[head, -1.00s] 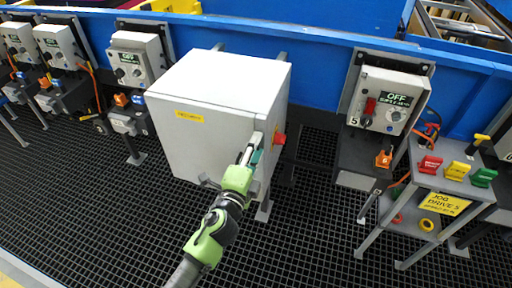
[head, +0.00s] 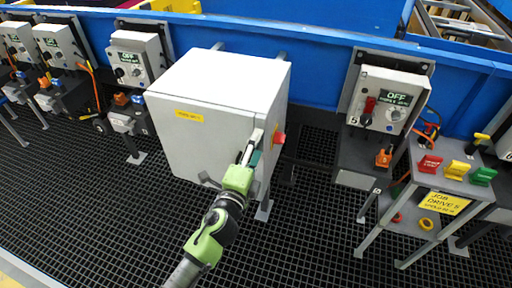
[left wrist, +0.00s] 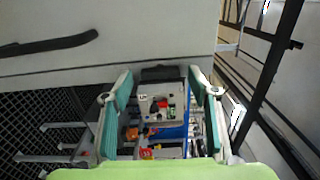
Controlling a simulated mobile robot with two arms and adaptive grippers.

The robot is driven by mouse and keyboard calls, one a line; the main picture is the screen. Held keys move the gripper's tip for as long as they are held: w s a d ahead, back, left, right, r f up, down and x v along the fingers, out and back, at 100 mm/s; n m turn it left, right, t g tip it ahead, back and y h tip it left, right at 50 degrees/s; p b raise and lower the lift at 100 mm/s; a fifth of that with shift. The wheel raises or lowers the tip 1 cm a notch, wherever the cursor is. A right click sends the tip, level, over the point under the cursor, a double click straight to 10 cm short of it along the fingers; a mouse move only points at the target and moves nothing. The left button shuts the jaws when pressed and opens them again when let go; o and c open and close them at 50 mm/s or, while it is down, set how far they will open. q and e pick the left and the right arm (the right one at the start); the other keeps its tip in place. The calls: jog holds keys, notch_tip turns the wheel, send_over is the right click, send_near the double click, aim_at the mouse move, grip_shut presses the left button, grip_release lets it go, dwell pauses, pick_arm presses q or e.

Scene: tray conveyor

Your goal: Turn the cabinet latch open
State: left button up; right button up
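The white-grey cabinet (head: 215,95) stands in the middle of the head view, with a yellow label on its front. My left gripper (head: 254,146) is at the right edge of the cabinet's front. In the left wrist view its two teal-padded fingers (left wrist: 160,80) are apart. A small dark block (left wrist: 162,73), possibly the latch, shows between the fingertips at the cabinet's edge; I cannot tell if they touch it. A dark bar handle (left wrist: 50,43) lies to the left on the cabinet face. In the head view my gripper hides the latch area. My right gripper is not in view.
A red knob (head: 279,138) sticks out on the cabinet's right side. Right of it stand a control box (head: 390,98) reading OFF and a small stand (head: 450,182) with coloured tags. A blue conveyor wall (head: 320,50) runs behind. The dark grid floor in front is clear.

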pick_arm(q)
jog(key=v, duration=1.2)
dwell(0.4)
jog(key=s+a+f+n+g+y, duration=0.1)
jog(key=a+f+n+g, duration=0.15)
jog(key=f, duration=0.85)
jog(key=s+a+f+n+g+y, duration=0.1)
jog(key=s+a+f+n+g, duration=0.15)
jog(key=f, duration=0.95)
jog(key=s+a+f+n+g+y, duration=0.1)
jog(key=s+a+f+n+g, duration=0.2)
jog(key=f, duration=0.5)
jog(key=s+a+f+n+g+y, duration=0.1)
jog(key=s+a+f+n, duration=0.1)
jog(key=s+f, duration=0.45)
jog(key=s+a+f+n+g, duration=0.2)
jog(key=s+f, duration=0.4)
jog(key=s, duration=0.3)
jog(key=s+a+f+n+g+y, duration=0.1)
jog(key=s+a+f+n, duration=0.3)
jog(key=s, duration=0.5)
jog(key=s+a+f+n+g, duration=0.3)
jog(key=s+f+g, duration=0.1)
jog(key=s+f, duration=0.4)
jog(key=shift+s+a+f+y, duration=0.2)
jog(key=shift+s+y, duration=0.1)
jog(key=shift+s, duration=0.8)
